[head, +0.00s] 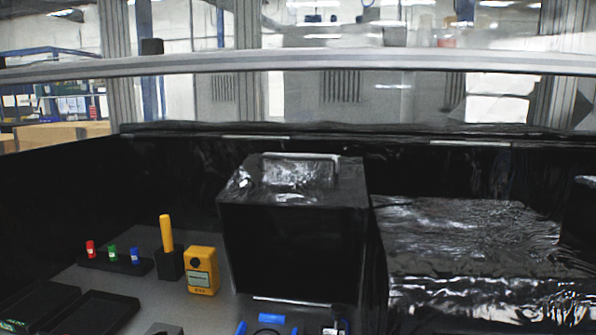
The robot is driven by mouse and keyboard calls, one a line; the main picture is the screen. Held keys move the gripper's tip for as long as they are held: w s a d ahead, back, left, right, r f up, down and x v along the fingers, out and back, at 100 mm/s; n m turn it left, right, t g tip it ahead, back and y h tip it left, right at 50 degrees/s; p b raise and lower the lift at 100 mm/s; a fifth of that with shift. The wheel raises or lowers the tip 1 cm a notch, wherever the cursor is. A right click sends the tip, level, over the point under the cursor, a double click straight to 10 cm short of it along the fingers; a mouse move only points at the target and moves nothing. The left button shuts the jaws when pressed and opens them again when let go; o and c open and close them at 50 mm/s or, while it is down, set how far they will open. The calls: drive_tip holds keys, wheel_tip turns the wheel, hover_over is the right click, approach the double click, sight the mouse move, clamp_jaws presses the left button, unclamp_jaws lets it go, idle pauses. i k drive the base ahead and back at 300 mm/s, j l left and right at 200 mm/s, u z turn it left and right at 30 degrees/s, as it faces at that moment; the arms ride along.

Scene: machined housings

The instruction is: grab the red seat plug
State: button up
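A small red plug (90,249) stands upright at the left end of a low black holder (118,265) on the left of the grey work surface. A green plug (112,253) and a blue plug (135,256) stand beside it in the same holder, to its right. The red plug's lower end is hidden in the holder. My gripper is not visible in the head view.
Right of the holder are a yellow stick (166,233) in a black block (170,265) and a yellow handheld device (202,271). Black trays (98,312) lie in front. A large black box (293,245) stands in the middle. Blue-marked items (271,318) sit at the bottom edge.

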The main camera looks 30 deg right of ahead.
sight(91, 245)
drive_tip(key=i+j, duration=0.1)
drive_tip(key=j, duration=0.25)
drive_tip(key=i+j, duration=0.1)
drive_tip(key=j, duration=0.25)
drive_tip(key=i+j, duration=0.1)
drive_tip(key=j, duration=0.25)
drive_tip(key=i+j, duration=0.1)
drive_tip(key=j, duration=0.25)
drive_tip(key=u, duration=0.05)
